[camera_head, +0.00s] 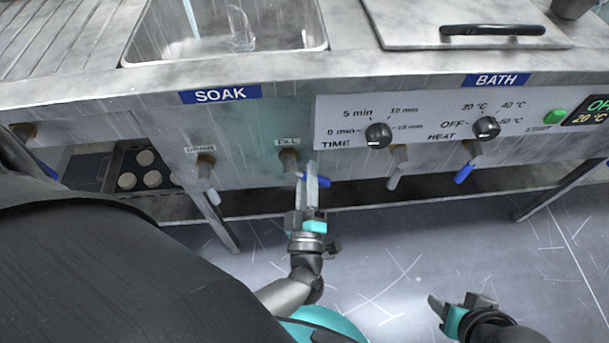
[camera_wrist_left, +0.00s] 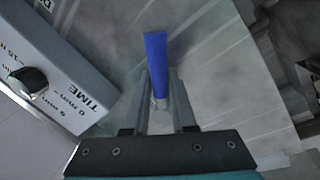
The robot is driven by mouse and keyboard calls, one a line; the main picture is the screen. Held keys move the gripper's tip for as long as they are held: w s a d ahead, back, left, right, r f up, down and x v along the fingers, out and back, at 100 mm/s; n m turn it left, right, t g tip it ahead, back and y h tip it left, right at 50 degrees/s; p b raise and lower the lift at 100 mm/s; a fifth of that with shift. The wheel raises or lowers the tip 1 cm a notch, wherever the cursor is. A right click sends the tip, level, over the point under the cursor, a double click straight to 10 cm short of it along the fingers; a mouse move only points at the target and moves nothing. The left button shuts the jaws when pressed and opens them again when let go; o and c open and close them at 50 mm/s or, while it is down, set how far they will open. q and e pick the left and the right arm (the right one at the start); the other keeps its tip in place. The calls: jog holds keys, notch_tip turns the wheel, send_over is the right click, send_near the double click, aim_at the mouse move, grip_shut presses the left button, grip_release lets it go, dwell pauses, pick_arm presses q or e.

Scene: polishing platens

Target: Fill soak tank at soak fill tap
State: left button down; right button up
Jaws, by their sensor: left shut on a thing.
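The soak tank (camera_head: 290,46) is a steel basin set in the counter above the blue SOAK label. A thin spout stands at its far side, and a clear shape shows inside; I cannot tell the water level. The soak fill tap (camera_head: 289,158) is under the FILL label on the front panel, with a blue lever (camera_head: 320,182). My left gripper (camera_head: 309,180) is shut on this lever. In the left wrist view the blue lever (camera_wrist_left: 156,62) sticks out between the fingers. My right gripper (camera_head: 458,303) is open and empty, low at the right, away from the panel.
The drain tap (camera_head: 205,168) is left of the fill tap. A grey tap (camera_head: 397,165) and a blue-handled tap (camera_head: 468,165) are to the right. Above them are the TIME knob (camera_head: 378,135) and HEAT knob (camera_head: 486,128). A lid (camera_head: 400,30) covers the bath.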

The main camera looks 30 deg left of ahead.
pick_arm(q)
jog(key=shift+w+d+r+n, duration=0.1)
jog(key=shift+r+n, duration=0.05)
jog(key=shift+n, duration=0.35)
pick_arm(e)
jog(key=shift+r, duration=0.35)
pick_arm(q)
jog(key=c, duration=0.7)
grip_release()
jog(key=shift+c, duration=0.2)
